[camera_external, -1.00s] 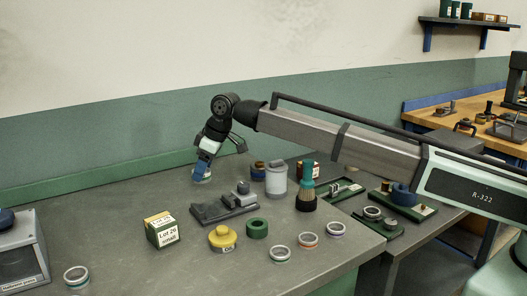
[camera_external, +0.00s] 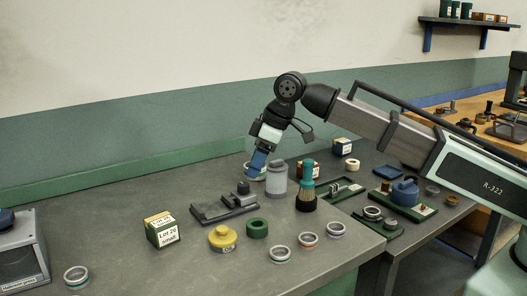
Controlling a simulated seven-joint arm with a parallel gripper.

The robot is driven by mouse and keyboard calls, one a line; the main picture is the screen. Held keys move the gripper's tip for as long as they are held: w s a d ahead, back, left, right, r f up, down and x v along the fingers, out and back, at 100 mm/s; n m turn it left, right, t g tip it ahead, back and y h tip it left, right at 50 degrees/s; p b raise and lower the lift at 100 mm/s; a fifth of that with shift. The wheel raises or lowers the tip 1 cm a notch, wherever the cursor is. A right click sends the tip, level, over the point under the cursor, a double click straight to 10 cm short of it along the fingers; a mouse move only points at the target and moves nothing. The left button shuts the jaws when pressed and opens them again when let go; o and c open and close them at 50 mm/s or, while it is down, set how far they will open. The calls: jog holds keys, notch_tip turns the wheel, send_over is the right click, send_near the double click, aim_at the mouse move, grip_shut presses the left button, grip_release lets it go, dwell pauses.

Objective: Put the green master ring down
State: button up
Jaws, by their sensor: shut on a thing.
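My gripper (camera_external: 256,167) has blue fingers pointing down and is shut on a small pale ring with a greenish tint, which I take to be the green master ring (camera_external: 252,174). The fingers partly hide it. It is left of the grey canister (camera_external: 276,178) and behind the dark fixture (camera_external: 224,204). It seems to be above the bench, but I cannot tell the height. A solid green ring (camera_external: 257,228) lies on the bench in front, right of a yellow knobbed piece (camera_external: 222,238).
The grey bench (camera_external: 130,215) is bare at the back left. A green-and-yellow box (camera_external: 162,229) stands left of the fixture. Metal rings (camera_external: 308,240) lie at the front. A dark bottle with a teal top (camera_external: 306,188) and green trays (camera_external: 378,222) are to the right.

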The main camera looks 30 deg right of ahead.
jog(key=s+d+f+m, duration=0.1)
jog(key=s+d+f, duration=0.1)
jog(key=s+d, duration=0.3)
jog(key=shift+m+t+h, duration=0.3)
jog(key=shift+m+t, duration=0.1)
jog(key=shift+m, duration=0.3)
jog(key=shift+d+f, duration=0.15)
jog(key=shift+f, duration=5)
jog(key=shift+f, duration=0.15)
jog(key=o, duration=1.2)
jog(key=shift+c, duration=0.2)
jog(key=v, duration=1.2)
